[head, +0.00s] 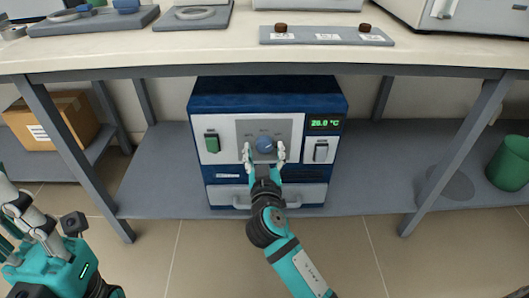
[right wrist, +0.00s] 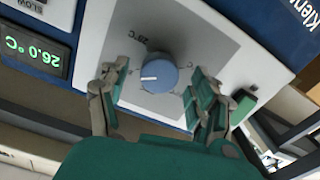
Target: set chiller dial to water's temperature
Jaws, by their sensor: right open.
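The chiller (head: 266,97) is a dark blue box with a white front, on the shelf under the table. Its round blue dial (head: 264,144) is in the middle of a grey plate. In the right wrist view the dial (right wrist: 159,76) has a white pointer mark toward the picture's left. My right gripper (head: 264,154) is open, with one finger on each side of the dial; contact cannot be told. My left gripper (head: 22,222) is at lower left, away from the chiller.
A green switch (head: 212,142) and a white switch (head: 321,151) flank the dial plate. Table legs stand left and right. A cardboard box (head: 58,122) is at left and a green bin (head: 510,163) at right.

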